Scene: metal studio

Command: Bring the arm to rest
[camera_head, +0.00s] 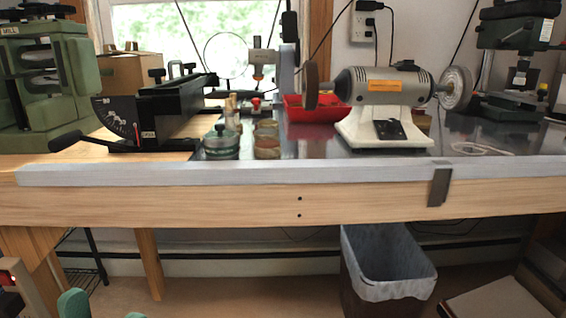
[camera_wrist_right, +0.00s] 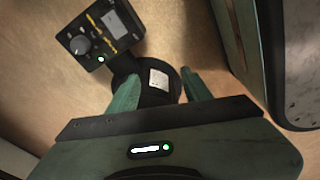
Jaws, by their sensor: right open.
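My right gripper (camera_wrist_right: 160,88) is open in the right wrist view, with its two green fingers apart. A round black part with a white label (camera_wrist_right: 158,80) shows between and beyond the fingers; I cannot tell whether they touch it. Nothing is clearly held. In the head view, two green tips that look like gripper fingers (camera_head: 103,308) show at the bottom left edge, apart from each other and below the bench. Most of that gripper is cut off, and I cannot tell which arm it belongs to.
The workbench (camera_head: 260,200) spans the head view, carrying a bench grinder (camera_head: 385,98), a black tool with a dial (camera_head: 165,112), small jars (camera_head: 222,143) and a red bin (camera_head: 310,112). A lined trash bin (camera_head: 390,262) stands underneath. A black box with a knob (camera_wrist_right: 98,32) shows in the wrist view.

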